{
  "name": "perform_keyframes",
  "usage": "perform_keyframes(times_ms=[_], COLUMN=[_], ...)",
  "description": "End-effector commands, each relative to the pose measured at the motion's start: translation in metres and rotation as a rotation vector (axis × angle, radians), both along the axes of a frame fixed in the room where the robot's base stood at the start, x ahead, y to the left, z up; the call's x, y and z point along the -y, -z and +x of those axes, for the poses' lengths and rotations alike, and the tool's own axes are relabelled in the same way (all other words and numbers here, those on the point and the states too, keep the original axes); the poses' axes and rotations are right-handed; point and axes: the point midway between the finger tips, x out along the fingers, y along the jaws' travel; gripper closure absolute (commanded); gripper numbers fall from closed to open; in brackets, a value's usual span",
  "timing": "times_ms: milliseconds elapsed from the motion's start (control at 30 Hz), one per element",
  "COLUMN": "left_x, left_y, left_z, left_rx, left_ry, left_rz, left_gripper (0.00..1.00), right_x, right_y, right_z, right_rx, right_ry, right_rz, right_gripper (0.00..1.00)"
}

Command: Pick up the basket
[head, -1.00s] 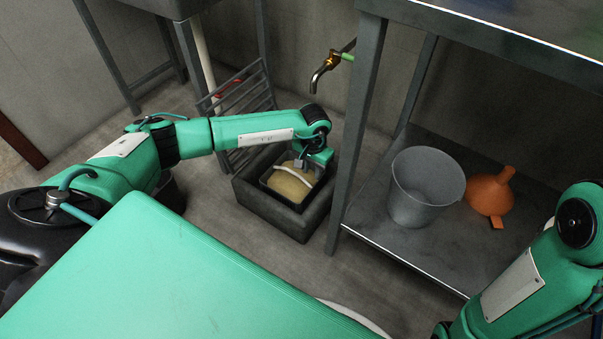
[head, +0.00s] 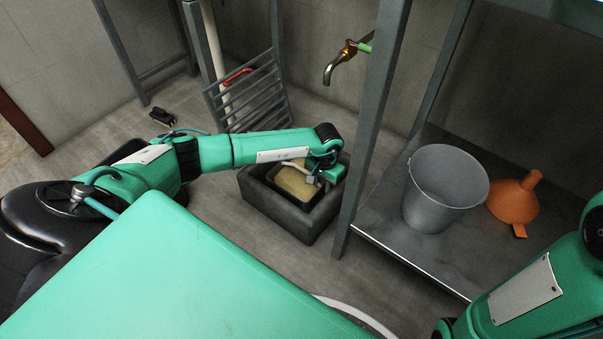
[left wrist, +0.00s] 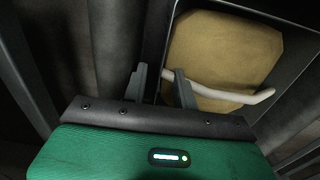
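The basket (head: 284,205) is a dark container with a tan filling (head: 298,183) and a pale curved handle (head: 292,164). It sits inside a dark square trough (head: 262,206) on the floor. My left gripper (head: 314,180) is over the basket's right part, close to the handle. In the left wrist view, the two fingers of the left gripper (left wrist: 160,86) are apart. The handle (left wrist: 232,94) runs behind the right finger there, and I see no clear grip on it. My forearm hides part of the trough's back rim. My right gripper is out of view.
A brass tap (head: 338,64) hangs above and behind the trough. A metal table leg (head: 372,130) stands just right of it. A grey bucket (head: 445,190) and an orange funnel (head: 514,202) stand on the lower shelf (head: 405,243). A metal rack (head: 250,95) leans behind my left arm.

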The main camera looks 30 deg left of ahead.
Motion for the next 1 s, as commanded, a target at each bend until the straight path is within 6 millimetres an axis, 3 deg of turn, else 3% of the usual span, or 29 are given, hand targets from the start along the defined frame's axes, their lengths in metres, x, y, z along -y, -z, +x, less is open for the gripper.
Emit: perform_keyframes(times_ms=[100,233,467,633,1000], left_x=[0.001,0.000,0.000,0.000,0.000], left_y=[0.025,0.037,0.036,0.036,0.035], left_z=[-0.001,-0.001,0.000,0.000,0.000], left_rx=[-0.002,-0.002,-0.001,-0.001,0.000], left_ry=[0.001,0.001,0.001,0.001,0.001], left_rz=[-0.001,0.001,0.001,0.000,0.001], left_gripper=[0.72,0.72,0.72,1.00,1.00], right_x=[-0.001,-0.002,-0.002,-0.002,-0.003], right_y=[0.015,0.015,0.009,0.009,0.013], right_z=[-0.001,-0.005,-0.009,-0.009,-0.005], right_rx=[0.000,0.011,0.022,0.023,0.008], right_ry=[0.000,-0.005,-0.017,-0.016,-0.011], right_rz=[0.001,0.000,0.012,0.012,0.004], right_gripper=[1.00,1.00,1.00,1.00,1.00])
